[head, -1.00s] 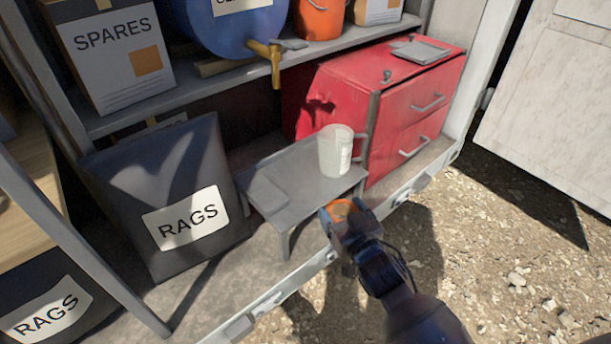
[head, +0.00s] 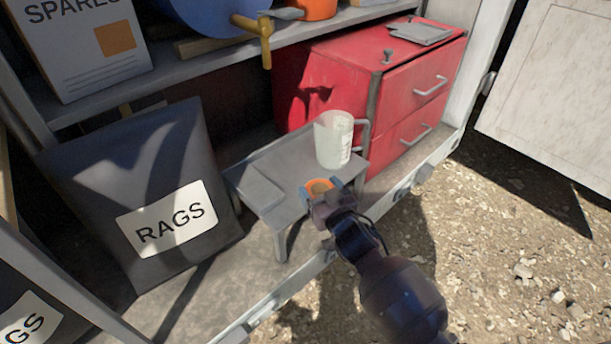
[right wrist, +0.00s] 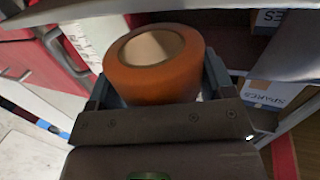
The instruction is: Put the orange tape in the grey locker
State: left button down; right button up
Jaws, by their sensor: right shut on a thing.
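The orange tape (head: 319,186) is a thick roll between the fingers of my right gripper (head: 334,190), which is shut on it. In the right wrist view the roll (right wrist: 155,82) fills the space between both fingers. In the head view the gripper and tape are over the front edge of a small grey table (head: 268,192), close to a translucent cup (head: 334,140); I cannot tell whether the tape touches the table. No grey locker can be made out for certain. My left gripper is not in view.
A red drawer cabinet (head: 403,99) stands behind the cup. A dark bag labelled RAGS (head: 120,150) leans to the left of the table. A shelf (head: 215,60) with a spares box (head: 75,65) and blue drum runs above. Open gravel (head: 520,235) lies to the right.

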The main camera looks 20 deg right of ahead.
aim_at(314, 180)
jog(key=shift+w+b, duration=0.35)
jog(key=shift+w, duration=1.6)
jog(key=w, duration=0.3)
jog(key=shift+w+a+f+b, duration=0.1)
jog(key=shift+w+f+b, duration=0.15)
jog(key=shift+b, duration=0.15)
jog(key=shift+s+f+b, duration=0.15)
jog(key=shift+f+b, duration=0.25)
jog(key=shift+f, duration=0.3)
jog(key=shift+r, duration=0.2)
jog(key=shift+f, duration=0.2)
jog(key=o, duration=0.9)
